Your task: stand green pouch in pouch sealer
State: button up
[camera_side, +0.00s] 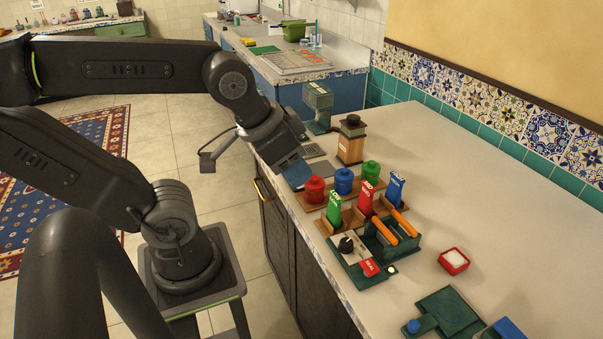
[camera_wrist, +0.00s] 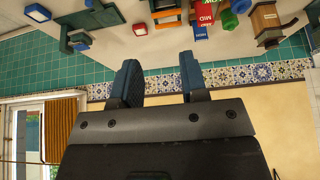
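The green pouch (camera_side: 334,208) stands upright at the left end of a wooden rack (camera_side: 352,218) in the side view. A red pouch (camera_side: 366,196) and a blue pouch (camera_side: 396,187) stand to its right. The pouch sealer (camera_side: 375,256), a dark green device with orange bars, sits just in front of the rack. My gripper (camera_side: 293,172) is above the counter's left edge, behind and left of the green pouch, apart from it. In the wrist view my gripper (camera_wrist: 158,60) shows two separated blue fingers with nothing between them. The green pouch is hard to make out there.
Red (camera_side: 315,189), blue (camera_side: 344,181) and green (camera_side: 371,172) jars stand on a board behind the rack. A wooden grinder (camera_side: 351,146) stands farther back.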

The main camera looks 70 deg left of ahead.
jog(key=shift+w, duration=0.1)
dwell(0.3)
jog(key=m+g, duration=0.6)
jog(key=m, duration=1.2)
send_over(338, 201)
jog(key=a, duration=0.1)
notch_tip(338, 201, down, 11)
jog(key=f, duration=1.3)
jog(key=shift+w+f, duration=0.25)
jog(key=shift+f, duration=0.15)
grip_shut()
